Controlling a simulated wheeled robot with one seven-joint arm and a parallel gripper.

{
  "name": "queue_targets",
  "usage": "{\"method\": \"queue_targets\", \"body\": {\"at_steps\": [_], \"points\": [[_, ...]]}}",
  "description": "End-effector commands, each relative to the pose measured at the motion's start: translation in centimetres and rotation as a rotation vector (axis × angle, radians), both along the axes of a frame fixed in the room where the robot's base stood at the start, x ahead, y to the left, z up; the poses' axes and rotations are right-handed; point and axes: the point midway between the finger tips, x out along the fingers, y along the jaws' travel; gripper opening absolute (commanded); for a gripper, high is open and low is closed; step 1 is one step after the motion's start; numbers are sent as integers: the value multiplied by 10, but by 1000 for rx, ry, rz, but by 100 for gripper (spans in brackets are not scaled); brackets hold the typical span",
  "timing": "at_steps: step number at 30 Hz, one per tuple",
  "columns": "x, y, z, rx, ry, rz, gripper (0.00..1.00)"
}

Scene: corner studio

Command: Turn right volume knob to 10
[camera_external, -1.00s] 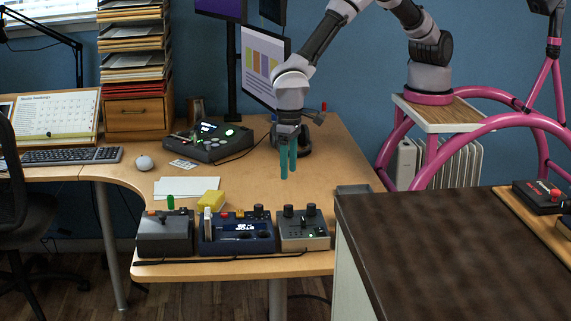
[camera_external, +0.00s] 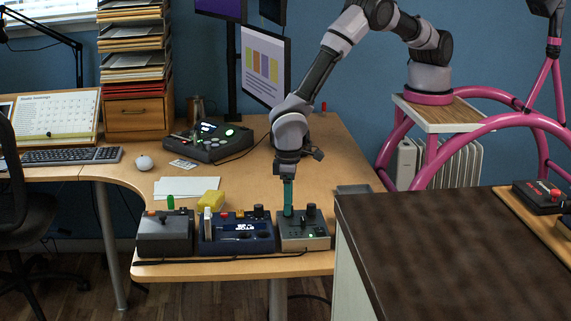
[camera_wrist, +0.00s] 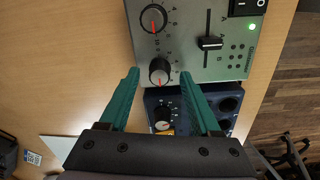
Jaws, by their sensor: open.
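A grey control box (camera_external: 318,240) stands at the right end of the row on the desk's front edge. It has two black knobs, the right one (camera_external: 311,210) and a left one.
A dark blue device (camera_external: 240,245) with a knob (camera_wrist: 163,117) stands close to the left of the grey box. A slider (camera_wrist: 209,43) and a rocker switch (camera_wrist: 247,5) are on the grey box. A dark-topped counter (camera_external: 450,245) stands to the right.

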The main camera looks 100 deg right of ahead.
Motion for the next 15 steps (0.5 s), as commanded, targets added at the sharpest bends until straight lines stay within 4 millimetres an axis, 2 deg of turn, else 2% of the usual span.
{"method": "queue_targets", "body": {"at_steps": [4, 13, 15], "points": [[0, 0, -11, 0, 1, -1, 64], [0, 0, -12, 1, 0, -1, 64], [0, 0, -12, 1, 0, -1, 37]]}}
